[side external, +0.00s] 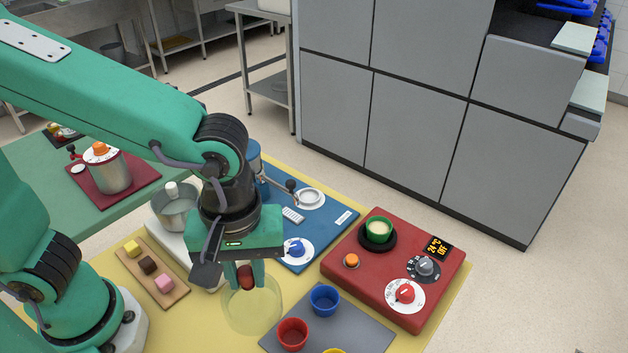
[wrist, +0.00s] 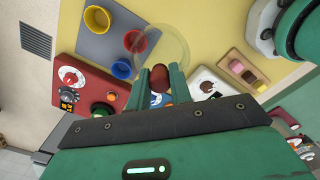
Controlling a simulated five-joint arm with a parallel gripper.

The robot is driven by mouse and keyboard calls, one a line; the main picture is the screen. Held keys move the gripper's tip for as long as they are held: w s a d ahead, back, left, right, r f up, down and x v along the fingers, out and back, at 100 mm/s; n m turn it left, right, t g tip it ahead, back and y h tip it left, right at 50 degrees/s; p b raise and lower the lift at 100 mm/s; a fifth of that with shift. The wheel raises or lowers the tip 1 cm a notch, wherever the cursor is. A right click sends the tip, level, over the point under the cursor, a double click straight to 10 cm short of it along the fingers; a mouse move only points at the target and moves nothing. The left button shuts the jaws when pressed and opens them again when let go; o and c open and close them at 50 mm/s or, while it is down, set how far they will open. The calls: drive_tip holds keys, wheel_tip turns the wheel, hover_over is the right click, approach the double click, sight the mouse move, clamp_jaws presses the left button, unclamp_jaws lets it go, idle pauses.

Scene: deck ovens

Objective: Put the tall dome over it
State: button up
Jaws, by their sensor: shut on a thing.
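My gripper (side external: 246,278) is shut on the dark red knob of a clear, faintly yellow dome (side external: 252,312). The dome hangs upright below the fingers, over the yellow mat at the front; I cannot tell whether its rim touches the mat. In the wrist view the dome (wrist: 165,42) lies just beyond the fingertips (wrist: 161,78), with the knob between them. Nothing shows inside the dome. A green cup (side external: 379,231) with pale contents sits on the red hotplate unit (side external: 340,268). A pink, a brown and a yellow cube lie on a wooden board (side external: 172,297).
A grey mat (side external: 365,335) with blue (side external: 324,299), red (side external: 292,333) and yellow cups lies right of the dome. A blue board (side external: 325,235) with a dial and a ring is behind. A steel pot (side external: 176,210) stands left of my gripper. Bare yellow mat shows around the dome.

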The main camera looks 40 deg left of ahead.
drive_tip(key=w+d+n, duration=0.2)
drive_tip(key=w+n, duration=0.1)
drive_tip(key=w, duration=1.2)
drive_tip(key=w+d+r+n, duration=0.1)
drive_tip(key=w+d+n, duration=0.1)
drive_tip(key=w, duration=1.3)
drive_tip(key=shift+n, duration=0.4)
drive_tip(key=shift+f, duration=0.15)
wheel_tip(320, 180, down, 6)
drive_tip(key=shift+f, duration=0.2)
idle(1.5)
drive_tip(key=o, duration=1.4)
drive_tip(key=shift+o, duration=0.2)
